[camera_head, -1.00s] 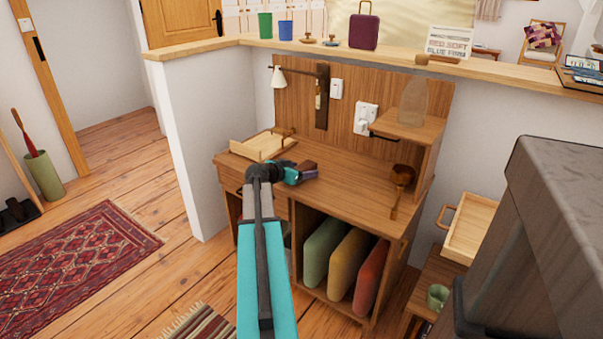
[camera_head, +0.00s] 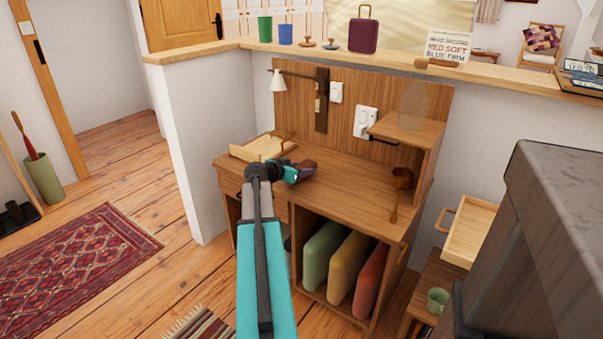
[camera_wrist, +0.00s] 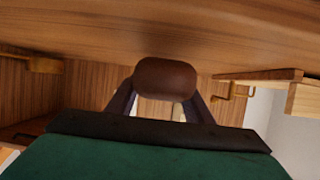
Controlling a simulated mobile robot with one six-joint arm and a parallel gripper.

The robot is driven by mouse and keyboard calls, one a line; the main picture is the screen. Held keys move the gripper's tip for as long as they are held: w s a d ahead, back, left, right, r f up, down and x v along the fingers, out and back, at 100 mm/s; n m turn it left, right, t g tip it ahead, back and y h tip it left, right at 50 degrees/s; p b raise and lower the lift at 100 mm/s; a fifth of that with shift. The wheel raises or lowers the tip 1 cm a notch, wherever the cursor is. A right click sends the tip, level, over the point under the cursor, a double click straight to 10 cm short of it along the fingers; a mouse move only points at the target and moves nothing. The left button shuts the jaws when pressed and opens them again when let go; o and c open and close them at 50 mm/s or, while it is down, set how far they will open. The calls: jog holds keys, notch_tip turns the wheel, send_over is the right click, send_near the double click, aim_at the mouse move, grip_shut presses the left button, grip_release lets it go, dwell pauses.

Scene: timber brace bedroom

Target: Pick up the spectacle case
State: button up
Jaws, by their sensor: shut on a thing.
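The spectacle case is a rounded dark brown thing (camera_head: 308,165) at the end of my arm, over the wooden desk top (camera_head: 345,185). In the wrist view the case (camera_wrist: 165,78) sits between the two dark fingers of my gripper (camera_wrist: 164,98), which are shut on it. My gripper also shows in the head view (camera_head: 303,173), small and partly covering the case. I cannot tell surely whether the case is clear of the desk top.
A wooden tray (camera_head: 262,148) lies left of my gripper on the desk. A brown ladle-like thing (camera_head: 400,184) is to the right. A raised shelf (camera_head: 410,130) holds a clear bottle (camera_head: 413,103). The desk's front middle is clear.

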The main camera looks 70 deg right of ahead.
jog(key=shift+r, duration=0.75)
jog(key=shift+s+a+r, duration=0.2)
jog(key=s+a, duration=0.6)
jog(key=s+a+r+p, duration=0.1)
jog(key=s+a, duration=0.1)
jog(key=s, duration=0.2)
jog(key=shift+a, duration=0.4)
jog(key=shift+w+d+f+b, duration=0.1)
jog(key=shift+b, duration=1.15)
jog(key=shift+s+b, duration=0.2)
jog(key=shift+b, duration=0.15)
jog(key=a+b, duration=0.1)
jog(key=b, duration=0.2)
jog(key=shift+s, duration=0.4)
jog(key=shift+s+a+b, duration=0.2)
jog(key=shift+b, duration=0.8)
jog(key=shift+a+r+b, duration=0.1)
jog(key=shift+r+b, duration=0.1)
jog(key=shift+b, duration=0.1)
